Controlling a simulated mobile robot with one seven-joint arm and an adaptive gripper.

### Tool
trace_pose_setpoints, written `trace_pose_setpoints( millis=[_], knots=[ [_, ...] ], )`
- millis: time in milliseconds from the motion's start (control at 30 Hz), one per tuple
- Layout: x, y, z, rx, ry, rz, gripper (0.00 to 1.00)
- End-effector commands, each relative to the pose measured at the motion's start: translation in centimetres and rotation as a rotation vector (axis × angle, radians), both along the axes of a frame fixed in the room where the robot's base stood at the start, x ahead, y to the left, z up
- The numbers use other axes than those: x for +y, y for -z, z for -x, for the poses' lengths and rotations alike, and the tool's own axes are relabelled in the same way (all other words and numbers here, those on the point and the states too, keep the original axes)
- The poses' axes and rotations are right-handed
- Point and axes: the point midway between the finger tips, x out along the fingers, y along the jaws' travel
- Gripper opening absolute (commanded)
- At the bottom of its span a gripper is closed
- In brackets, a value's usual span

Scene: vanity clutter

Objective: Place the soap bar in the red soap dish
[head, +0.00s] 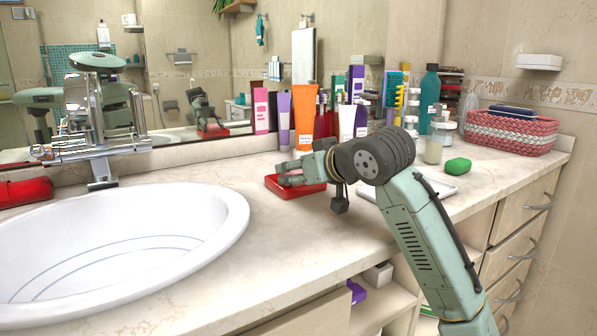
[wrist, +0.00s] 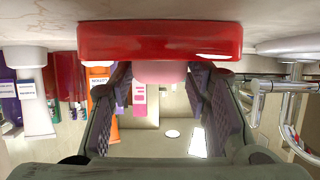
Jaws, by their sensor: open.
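The red soap dish (head: 312,190) sits on the counter right of the sink; it also fills the top of the inverted wrist view (wrist: 160,40). A pink rounded block, apparently the soap bar (wrist: 160,72), shows against the dish's rim between my fingers. It seems to lie in the dish; its lower part is hidden. My gripper (head: 286,173) is low over the dish, its fingers spread on both sides of the pink block. I cannot tell if they touch the dish. In the head view my gripper hides the block.
A green bar-like block (head: 458,166) lies beside a white tray (head: 440,188), partly behind my arm. Tubes and boxes, including an orange tube (head: 304,115), stand behind the dish. The sink (head: 225,215) is left; a woven basket (head: 510,132) is right. Counter front is clear.

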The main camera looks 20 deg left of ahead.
Motion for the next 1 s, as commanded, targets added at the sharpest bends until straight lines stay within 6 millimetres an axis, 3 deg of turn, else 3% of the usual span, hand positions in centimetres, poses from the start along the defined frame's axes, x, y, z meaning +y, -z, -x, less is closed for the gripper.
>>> trace_pose_setpoints(
  millis=[267,700,1000],
  knots=[
    [-0.7,-0.8,0.5,-0.002,0.001,-0.001,0.44],
    [-7.1,-4.1,5.5,-0.003,0.001,-0.001,0.44],
    [-8.7,-5.0,6.9,0.0,-0.001,0.0,0.44]
  ],
)
